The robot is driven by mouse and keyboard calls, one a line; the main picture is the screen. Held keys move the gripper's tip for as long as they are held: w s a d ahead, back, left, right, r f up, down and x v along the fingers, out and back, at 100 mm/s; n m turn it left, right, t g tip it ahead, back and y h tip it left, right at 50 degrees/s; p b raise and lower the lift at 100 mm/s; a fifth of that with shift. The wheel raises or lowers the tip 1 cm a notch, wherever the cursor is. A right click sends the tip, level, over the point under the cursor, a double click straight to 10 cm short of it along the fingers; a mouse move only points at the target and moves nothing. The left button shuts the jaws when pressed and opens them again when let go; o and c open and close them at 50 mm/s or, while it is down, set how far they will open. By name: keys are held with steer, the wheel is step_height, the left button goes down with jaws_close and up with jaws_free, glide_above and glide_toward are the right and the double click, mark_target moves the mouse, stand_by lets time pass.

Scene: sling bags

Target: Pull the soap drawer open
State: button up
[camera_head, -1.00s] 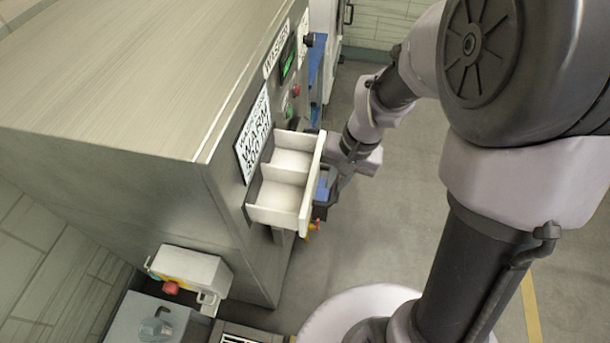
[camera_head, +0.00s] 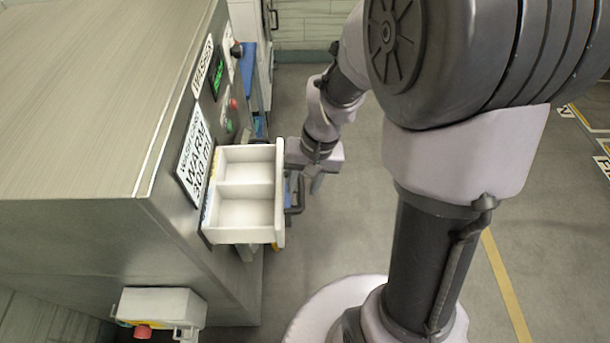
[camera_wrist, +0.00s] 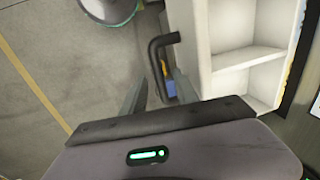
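The white soap drawer (camera_head: 245,235) stands well out of the front of the washer (camera_head: 180,230). Its two compartments look empty. Its dark handle (camera_head: 297,195) is on the outer face, and also shows in the wrist view (camera_wrist: 154,62). My gripper (camera_head: 316,184) is beside the handle, on its outer side. In the wrist view the two grey fingers of my gripper (camera_wrist: 158,90) are spread apart. The handle's bar lies between them in the picture, with gaps visible at both sides. The drawer is at the right in that view (camera_wrist: 240,62).
The washer front carries a label (camera_head: 195,157) reading WARM, a green display and buttons. A white box with a red button (camera_head: 143,331) sits at the lower left. Grey floor (camera_head: 380,230) lies open to the right, with a yellow line (camera_head: 508,290).

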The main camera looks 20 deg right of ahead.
steer(key=d+r+p, duration=0.1)
steer(key=r+p, duration=0.1)
steer(key=r, duration=0.6)
steer(key=s+d+r+p, duration=0.1)
steer(key=d+r+p, duration=0.1)
steer(key=r, duration=0.7)
steer(key=shift+p, duration=0.5)
steer(key=shift+s+d, duration=0.1)
